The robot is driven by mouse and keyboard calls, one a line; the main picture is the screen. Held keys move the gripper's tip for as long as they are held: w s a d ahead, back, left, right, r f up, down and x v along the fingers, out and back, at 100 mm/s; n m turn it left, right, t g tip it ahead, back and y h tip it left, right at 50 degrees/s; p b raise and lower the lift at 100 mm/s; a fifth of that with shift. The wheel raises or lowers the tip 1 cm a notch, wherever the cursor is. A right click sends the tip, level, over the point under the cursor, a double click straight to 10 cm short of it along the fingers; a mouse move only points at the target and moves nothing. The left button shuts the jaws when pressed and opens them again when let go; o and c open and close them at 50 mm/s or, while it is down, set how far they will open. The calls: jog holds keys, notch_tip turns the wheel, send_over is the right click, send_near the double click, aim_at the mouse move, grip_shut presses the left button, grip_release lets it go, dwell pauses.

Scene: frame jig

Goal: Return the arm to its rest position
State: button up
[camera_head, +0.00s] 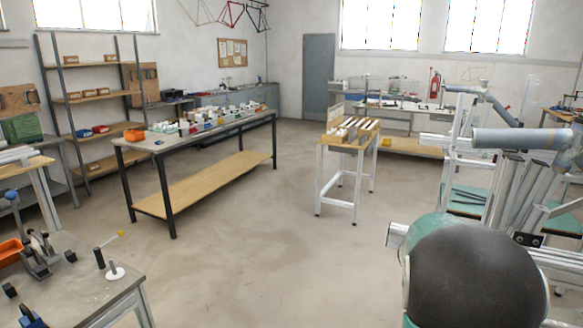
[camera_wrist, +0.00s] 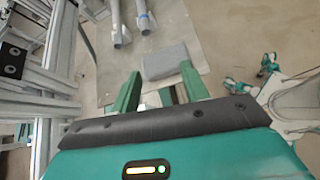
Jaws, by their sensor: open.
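My gripper (camera_wrist: 160,70) shows in the wrist view with two green fingers spread apart. Nothing is held between them. Beyond the fingertips are a flat grey block (camera_wrist: 166,58) and two grey tubes (camera_wrist: 119,30) on a pale surface. In the head view a dark dome and teal casing at the lower right are part of my arm. The gripper itself cannot be made out there.
The jig (camera_head: 480,150), with metal bars and grey tubes, stands close on the right. Metal profiles (camera_wrist: 40,80) also run along the wrist view's left. A long workbench (camera_head: 195,135), a small wooden-topped stand (camera_head: 350,145) and a near-left table (camera_head: 95,275) surround clear floor (camera_head: 250,240).

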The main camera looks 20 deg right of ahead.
jog(key=s+a+r+m+t+y, duration=0.1)
jog(key=a+r+m+t+y, duration=0.1)
jog(key=a, duration=1)
jog(key=s+a+r+m+t+y, duration=0.1)
jog(key=a+t, duration=0.5)
jog(key=a, duration=0.7)
jog(key=s+a+r+m+t+y, duration=0.1)
jog(key=a+r+m+t+y, duration=0.3)
jog(key=a, duration=0.9)
jog(key=shift+s+a+m+y, duration=0.25)
jog(key=shift+m+y, duration=0.15)
jog(key=shift+y, duration=0.4)
jog(key=shift+c, duration=1)
jog(key=shift+w+d, duration=0.1)
jog(key=shift+d, duration=0.15)
